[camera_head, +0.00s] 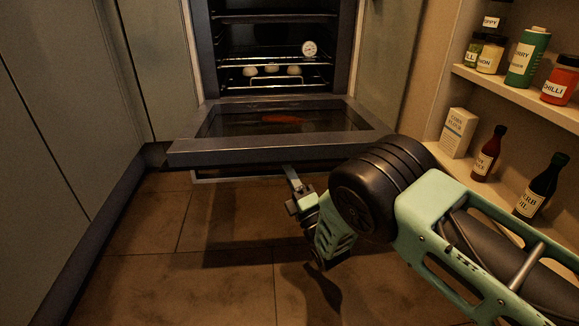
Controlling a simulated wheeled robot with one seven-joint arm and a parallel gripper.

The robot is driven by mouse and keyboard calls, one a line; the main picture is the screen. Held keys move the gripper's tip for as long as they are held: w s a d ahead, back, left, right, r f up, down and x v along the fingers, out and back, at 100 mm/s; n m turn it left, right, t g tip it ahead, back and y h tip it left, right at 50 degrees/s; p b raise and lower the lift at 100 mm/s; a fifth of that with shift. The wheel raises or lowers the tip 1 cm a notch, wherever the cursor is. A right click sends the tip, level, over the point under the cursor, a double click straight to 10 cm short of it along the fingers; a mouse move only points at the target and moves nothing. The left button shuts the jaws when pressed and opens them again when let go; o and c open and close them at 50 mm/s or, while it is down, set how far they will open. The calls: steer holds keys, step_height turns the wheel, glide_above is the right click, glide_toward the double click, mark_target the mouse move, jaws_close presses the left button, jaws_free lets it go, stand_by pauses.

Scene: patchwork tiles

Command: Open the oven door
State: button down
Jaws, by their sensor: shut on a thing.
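The oven (351,45) stands ahead with its dark door (270,151) swung down, lying roughly level. The door's window (225,124) faces up and shows an orange-red patch. The inside of the oven is exposed, with wire racks. My gripper (291,172) is at the door's front edge, right of its middle. It is shut on the oven door handle (225,178), a pale bar partly showing under that edge. My fingertips are partly hidden by the door edge.
Open shelves with jars, bottles and a flour box (458,132) stand close to my arm on the right. A round dial (309,49) and pale round items (271,69) are on the racks. Grey cabinets (60,100) line the left. The tiled floor (190,260) is clear.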

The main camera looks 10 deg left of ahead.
steer(key=shift+w+f+y, duration=0.1)
steer(key=shift+f+y, duration=0.3)
steer(key=shift+f, duration=0.2)
steer(key=c, duration=1.2)
jaws_free()
steer(key=shift+o, duration=0.2)
steer(key=p+v, duration=0.9)
steer(key=v, duration=0.8)
steer(key=shift+d+f, duration=0.1)
steer(key=shift+d, duration=0.05)
